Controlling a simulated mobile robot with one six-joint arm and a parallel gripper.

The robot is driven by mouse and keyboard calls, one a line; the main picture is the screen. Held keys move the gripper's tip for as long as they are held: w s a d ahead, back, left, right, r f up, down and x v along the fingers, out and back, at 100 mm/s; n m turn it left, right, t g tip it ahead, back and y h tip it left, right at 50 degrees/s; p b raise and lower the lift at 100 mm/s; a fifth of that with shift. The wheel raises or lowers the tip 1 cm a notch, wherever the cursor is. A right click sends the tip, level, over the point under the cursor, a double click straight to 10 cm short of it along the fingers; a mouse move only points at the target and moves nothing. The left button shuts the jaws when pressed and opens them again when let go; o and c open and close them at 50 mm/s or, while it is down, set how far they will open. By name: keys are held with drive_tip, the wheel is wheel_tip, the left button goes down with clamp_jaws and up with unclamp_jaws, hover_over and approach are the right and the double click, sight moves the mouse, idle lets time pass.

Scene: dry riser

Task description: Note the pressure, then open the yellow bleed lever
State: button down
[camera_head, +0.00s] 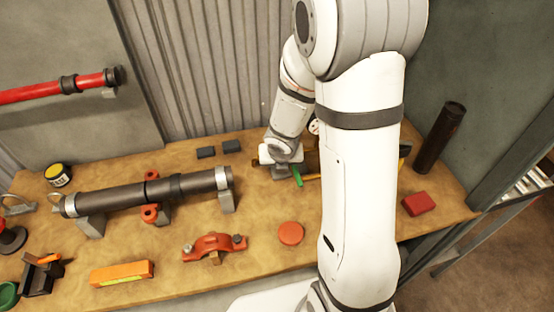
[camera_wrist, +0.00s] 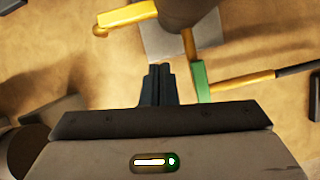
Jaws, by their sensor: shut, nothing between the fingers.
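My gripper (camera_wrist: 158,72) is shut and empty in the wrist view. Its fingertips are just left of a green lever-like bar (camera_wrist: 202,82), with a small gap between them. A yellow bar (camera_wrist: 240,80) with a dark end runs right from the green bar. Another yellow piece (camera_wrist: 127,14) is at the top, beside a dark round body (camera_wrist: 187,10). I cannot tell which yellow part is the bleed lever. In the head view the green bar (camera_head: 297,176) hangs beside my wrist. A white gauge dial (camera_head: 314,127) is mostly hidden by my arm; its reading is illegible.
A dark pipe (camera_head: 150,192) rests on grey supports at left on the bench (camera_head: 262,262). An orange clamp (camera_head: 214,246), a red-orange disc (camera_head: 291,233) and an orange level (camera_head: 122,273) lie in front. A red block (camera_head: 418,203) and upright dark tube (camera_head: 440,138) are at right.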

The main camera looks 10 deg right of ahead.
drive_tip(key=p+v, duration=0.5)
drive_tip(key=v, duration=0.4)
drive_tip(key=shift+d+r, duration=0.35)
drive_tip(key=shift+r, duration=0.05)
drive_tip(key=s+r+m+b, duration=0.2)
drive_tip(key=s+m, duration=0.3)
drive_tip(key=m, duration=0.6)
drive_tip(key=s+r+m+b, duration=0.3)
drive_tip(key=s+r+m, duration=0.1)
drive_tip(key=m, duration=0.7)
drive_tip(key=s+r+m+g+b, duration=0.1)
drive_tip(key=s+r+m+b, duration=0.2)
drive_tip(key=m, duration=0.9)
drive_tip(key=s, duration=0.3)
drive_tip(key=shift+s+r+y, duration=0.2)
drive_tip(key=shift+s+y, duration=0.15)
drive_tip(key=shift+y, duration=0.05)
